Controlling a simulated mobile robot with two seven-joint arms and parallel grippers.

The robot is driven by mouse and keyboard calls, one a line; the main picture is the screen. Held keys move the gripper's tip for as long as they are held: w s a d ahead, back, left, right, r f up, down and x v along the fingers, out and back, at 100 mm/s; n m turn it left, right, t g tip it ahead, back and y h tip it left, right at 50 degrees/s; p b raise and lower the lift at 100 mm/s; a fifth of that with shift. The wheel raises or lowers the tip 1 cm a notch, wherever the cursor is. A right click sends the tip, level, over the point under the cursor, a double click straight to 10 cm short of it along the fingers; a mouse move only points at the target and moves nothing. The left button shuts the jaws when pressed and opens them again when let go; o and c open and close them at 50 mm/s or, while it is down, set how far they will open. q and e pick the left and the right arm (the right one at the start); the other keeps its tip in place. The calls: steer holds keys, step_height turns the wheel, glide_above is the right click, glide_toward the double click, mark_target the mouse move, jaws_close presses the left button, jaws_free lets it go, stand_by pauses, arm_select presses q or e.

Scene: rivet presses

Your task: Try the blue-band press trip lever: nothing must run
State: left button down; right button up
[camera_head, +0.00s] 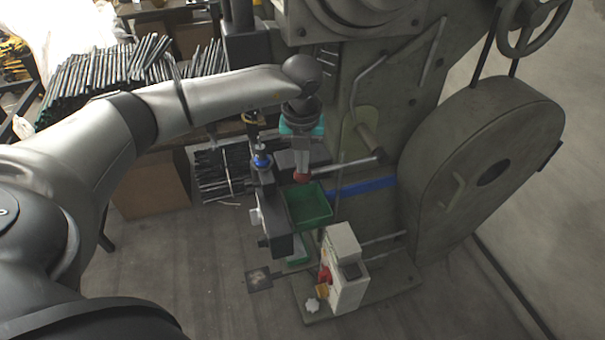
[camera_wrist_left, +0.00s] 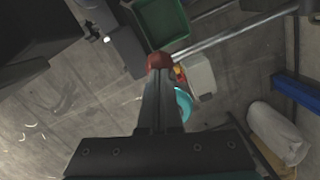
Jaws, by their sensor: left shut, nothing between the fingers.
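The blue-band press (camera_head: 400,120) is a large dark grey-green machine with a blue band (camera_head: 362,187) low on its body. Its trip lever (camera_head: 345,166) is a bare metal rod ending in a red knob (camera_head: 301,177). My left gripper (camera_head: 301,168) points down with its shut fingertips at the red knob; nothing is between them. In the left wrist view the knob (camera_wrist_left: 160,61) shows just past the fingertips (camera_wrist_left: 160,75), and the rod (camera_wrist_left: 235,36) runs off to the right. I cannot tell whether fingers and knob touch. My right gripper is not in view.
A green bin (camera_head: 309,220) sits just below the knob. A pale control box (camera_head: 344,268) with red and yellow parts stands on the press's base. A large wheel guard (camera_head: 480,160) is at right. Dark rods (camera_head: 130,65) lie piled at upper left. Floor is clear at lower left.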

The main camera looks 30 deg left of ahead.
mark_target(302, 177)
arm_select(q)
step_height(302, 177, down, 5)
steer(key=b, duration=0.3)
steer(key=shift+r, duration=0.3)
steer(key=shift+s+d+r+p, duration=0.25)
steer(key=shift+s+p, duration=0.25)
steer(key=shift+s+d+r+p, duration=0.25)
steer(key=shift+s+p, duration=0.25)
steer(key=shift+s+d, duration=0.25)
steer(key=shift+s, duration=0.1)
